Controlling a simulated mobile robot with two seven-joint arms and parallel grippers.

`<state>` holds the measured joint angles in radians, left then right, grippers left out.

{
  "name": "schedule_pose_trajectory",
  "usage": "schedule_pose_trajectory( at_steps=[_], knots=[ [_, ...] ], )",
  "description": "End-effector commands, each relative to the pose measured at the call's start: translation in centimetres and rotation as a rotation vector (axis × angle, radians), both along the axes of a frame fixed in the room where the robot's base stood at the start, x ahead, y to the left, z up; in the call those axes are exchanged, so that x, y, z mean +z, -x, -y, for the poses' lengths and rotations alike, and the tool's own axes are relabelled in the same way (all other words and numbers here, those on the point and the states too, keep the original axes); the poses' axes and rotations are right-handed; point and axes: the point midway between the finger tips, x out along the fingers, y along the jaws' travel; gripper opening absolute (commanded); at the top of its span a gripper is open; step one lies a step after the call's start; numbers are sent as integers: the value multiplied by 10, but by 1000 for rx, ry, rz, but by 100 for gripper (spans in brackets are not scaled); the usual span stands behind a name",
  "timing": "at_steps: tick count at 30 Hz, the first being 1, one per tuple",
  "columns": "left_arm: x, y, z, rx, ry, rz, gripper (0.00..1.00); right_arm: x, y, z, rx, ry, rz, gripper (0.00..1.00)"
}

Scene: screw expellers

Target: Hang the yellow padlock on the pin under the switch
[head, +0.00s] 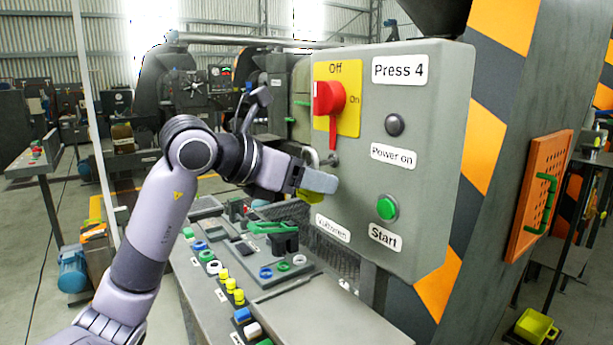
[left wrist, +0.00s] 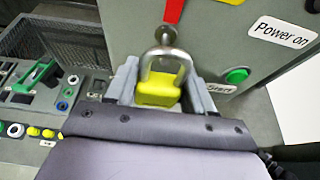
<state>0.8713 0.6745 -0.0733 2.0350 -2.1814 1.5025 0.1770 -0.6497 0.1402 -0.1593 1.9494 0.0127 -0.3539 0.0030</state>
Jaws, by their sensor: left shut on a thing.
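The grey Press 4 box (head: 430,130) carries a red switch (head: 328,98) on a yellow plate, its red handle pointing down. The pin (head: 334,160) sticks out just under the handle; it also shows in the left wrist view (left wrist: 165,34). My left gripper (head: 314,184) is shut on the body of the yellow padlock (left wrist: 157,90), mostly hidden by the fingers in the head view. The padlock is upright, its metal shackle (left wrist: 167,60) upward. The shackle's top overlaps the pin in the left wrist view; I cannot tell whether it is around it. My right gripper is not in view.
Below the box is a bench (head: 330,320) with coloured rings, yellow knobs and a green-handled tool (head: 272,227). A green start button (head: 387,208) sits right of my gripper. A striped column (head: 490,130) stands behind the box.

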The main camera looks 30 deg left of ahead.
Motion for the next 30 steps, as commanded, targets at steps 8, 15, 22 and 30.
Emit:
schedule_pose_trajectory(
  at_steps=[8,15,22,30],
  knots=[
    [0,0,0,0,0,1,20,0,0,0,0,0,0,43],
    [1,-2,1,0,0,1,20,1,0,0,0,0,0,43],
    [1,-7,2,2,2,0,20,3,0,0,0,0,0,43],
    [1,-14,5,-1,2,0,20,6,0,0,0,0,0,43]
  ],
)
